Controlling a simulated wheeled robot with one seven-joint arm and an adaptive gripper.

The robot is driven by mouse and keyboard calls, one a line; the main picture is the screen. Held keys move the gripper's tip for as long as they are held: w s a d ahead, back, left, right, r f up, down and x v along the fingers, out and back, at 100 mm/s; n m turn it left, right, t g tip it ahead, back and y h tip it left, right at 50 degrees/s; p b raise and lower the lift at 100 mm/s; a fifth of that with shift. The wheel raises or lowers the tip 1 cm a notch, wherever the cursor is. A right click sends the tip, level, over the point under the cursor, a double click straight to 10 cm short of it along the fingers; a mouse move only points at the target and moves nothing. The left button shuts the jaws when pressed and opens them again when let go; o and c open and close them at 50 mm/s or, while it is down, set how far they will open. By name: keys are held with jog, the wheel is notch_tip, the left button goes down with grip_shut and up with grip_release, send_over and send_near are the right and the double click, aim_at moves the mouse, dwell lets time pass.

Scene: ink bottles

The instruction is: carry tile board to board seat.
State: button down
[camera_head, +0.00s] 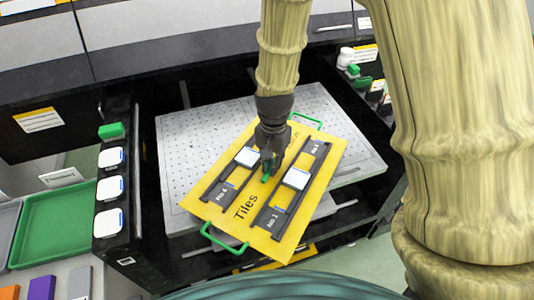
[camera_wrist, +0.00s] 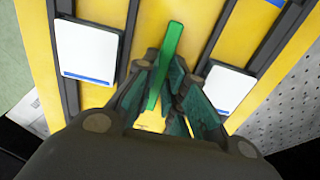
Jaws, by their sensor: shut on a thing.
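The tile board (camera_head: 290,232) is a yellow panel marked "Tiles", with two dark rails, a few white tiles and green handles at its ends. It lies skewed over a grey perforated plate (camera_head: 180,135) in the head view. My gripper (camera_head: 269,165) is over the board's middle, between the rails. In the wrist view my gripper (camera_wrist: 168,100) is shut on a green upright grip (camera_wrist: 170,45) of the tile board (camera_wrist: 165,15). The fingers partly hide that grip. I cannot tell whether the board touches the plate. No board seat can be made out for certain.
A dark frame surrounds the plate. On its left ledge stand several white-topped items (camera_head: 109,188) and a green block (camera_head: 111,131). A green tray (camera_head: 55,225) is at the left. A white bottle (camera_head: 345,57) and small items stand on the right ledge.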

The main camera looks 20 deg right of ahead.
aim_at(278, 184)
jog(key=s+m, duration=0.1)
jog(key=m, duration=0.1)
jog(key=s+r+m, duration=0.1)
jog(key=s+m, duration=0.1)
jog(key=m, duration=0.1)
jog(key=shift+s+b, duration=0.2)
jog(key=shift+b, duration=0.15)
jog(key=s+m, duration=0.1)
jog(key=m, duration=0.2)
jog(key=shift+s+r, duration=0.2)
jog(key=shift+s, duration=0.15)
jog(key=w+p, duration=0.1)
jog(key=w, duration=0.4)
jog(key=w+d+f+p, duration=0.1)
jog(key=w+p, duration=0.1)
jog(key=w, duration=0.3)
jog(key=w+d+p, duration=0.1)
jog(key=w, duration=0.4)
jog(key=shift+w+f, duration=0.25)
jog(key=shift+w, duration=0.1)
jog(key=shift+f+p, duration=1.05)
jog(key=shift+f, duration=0.7)
jog(key=shift+f, duration=0.2)
jog(key=c, duration=1.6)
grip_release()
jog(key=shift+c, duration=0.2)
jog(key=shift+o, duration=0.8)
